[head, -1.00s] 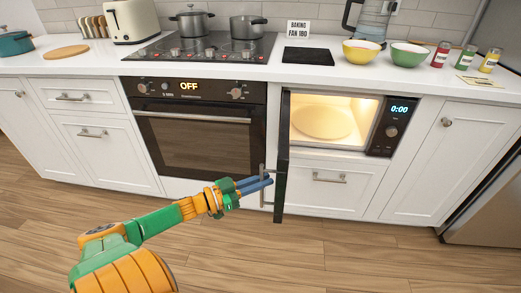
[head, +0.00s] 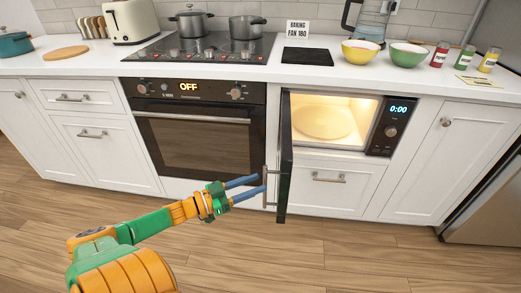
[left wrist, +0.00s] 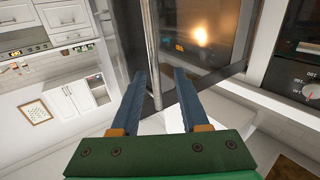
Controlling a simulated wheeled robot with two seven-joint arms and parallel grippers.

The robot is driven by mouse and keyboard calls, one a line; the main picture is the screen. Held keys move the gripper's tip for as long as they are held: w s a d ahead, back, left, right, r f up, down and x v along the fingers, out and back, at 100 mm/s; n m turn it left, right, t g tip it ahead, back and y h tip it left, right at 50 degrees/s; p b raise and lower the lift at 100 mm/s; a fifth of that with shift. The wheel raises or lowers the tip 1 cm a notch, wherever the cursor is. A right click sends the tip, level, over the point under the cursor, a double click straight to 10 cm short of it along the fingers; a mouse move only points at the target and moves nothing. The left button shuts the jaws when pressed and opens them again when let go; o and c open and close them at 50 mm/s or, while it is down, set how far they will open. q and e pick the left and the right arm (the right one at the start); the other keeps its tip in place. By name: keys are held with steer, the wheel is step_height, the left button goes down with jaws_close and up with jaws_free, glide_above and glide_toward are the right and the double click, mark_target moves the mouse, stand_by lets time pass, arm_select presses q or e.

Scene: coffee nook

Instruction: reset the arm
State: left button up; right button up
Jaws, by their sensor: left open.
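My left gripper (head: 252,186) is open and empty in front of the oven's lower right side. Its two blue fingers point right, toward the open microwave door (head: 284,160). The door's vertical handle (head: 270,188) is just beyond the fingertips, and I see a small gap there in the head view. In the left wrist view, the open fingers (left wrist: 160,76) point toward the door handle (left wrist: 152,50), which stands between and beyond them. The microwave (head: 322,118) is lit inside, with a round plate, and its display reads 0:00. My right gripper is not in view.
The oven (head: 198,150) reads OFF. The counter above holds a yellow bowl (head: 361,54), a green bowl (head: 410,56), a black mat (head: 307,56), several spice jars, pots (head: 192,20) and a toaster (head: 127,20). The wooden floor (head: 330,255) in front is clear.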

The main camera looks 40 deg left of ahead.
arm_select(q)
steer(key=v, duration=0.4)
steer(key=shift+s+a, duration=0.1)
steer(key=shift+s, duration=0.2)
